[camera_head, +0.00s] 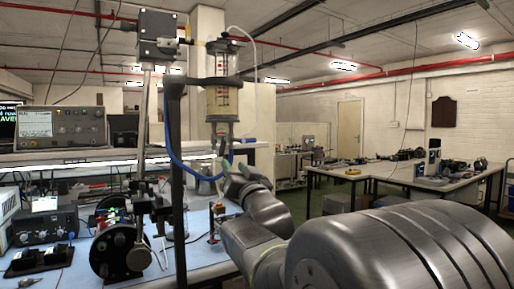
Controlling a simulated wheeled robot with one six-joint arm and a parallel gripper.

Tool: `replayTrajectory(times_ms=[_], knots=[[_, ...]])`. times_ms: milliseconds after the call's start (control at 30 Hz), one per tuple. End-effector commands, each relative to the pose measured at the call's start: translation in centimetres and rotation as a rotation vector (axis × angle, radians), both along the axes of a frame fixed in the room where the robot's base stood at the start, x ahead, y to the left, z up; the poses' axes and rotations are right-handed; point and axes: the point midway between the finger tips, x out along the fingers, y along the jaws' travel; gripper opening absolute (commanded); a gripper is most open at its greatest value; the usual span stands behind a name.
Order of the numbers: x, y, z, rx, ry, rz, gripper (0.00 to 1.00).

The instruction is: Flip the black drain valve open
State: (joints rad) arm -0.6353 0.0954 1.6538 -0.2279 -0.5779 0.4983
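A clear sealed cylinder (221,98) hangs upright on a dark stand (175,190), with pale liquid in its lower part. A dark fitting (222,130) sits under the cylinder. The black drain valve cannot be told apart from this small fitting, so its handle position is unclear. My gripper (226,163) is just below the fitting, at the end of my grey arm. It is small and partly hidden by my own wrist. I cannot tell whether its fingers are open or touching anything.
A blue hose (176,157) curves from the stand toward my gripper. The blue-topped bench (205,255) below carries a black round device (113,252) and other instruments at left.

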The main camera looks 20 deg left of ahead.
Motion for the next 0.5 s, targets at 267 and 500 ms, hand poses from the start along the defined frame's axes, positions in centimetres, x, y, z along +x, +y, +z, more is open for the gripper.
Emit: replayTrajectory(times_ms=[267,500], knots=[[4.0,3.8,2.3,-0.001,0.002,0.000,0.35],[6.7,6.4,3.7,-0.002,0.003,-0.001,0.35]])
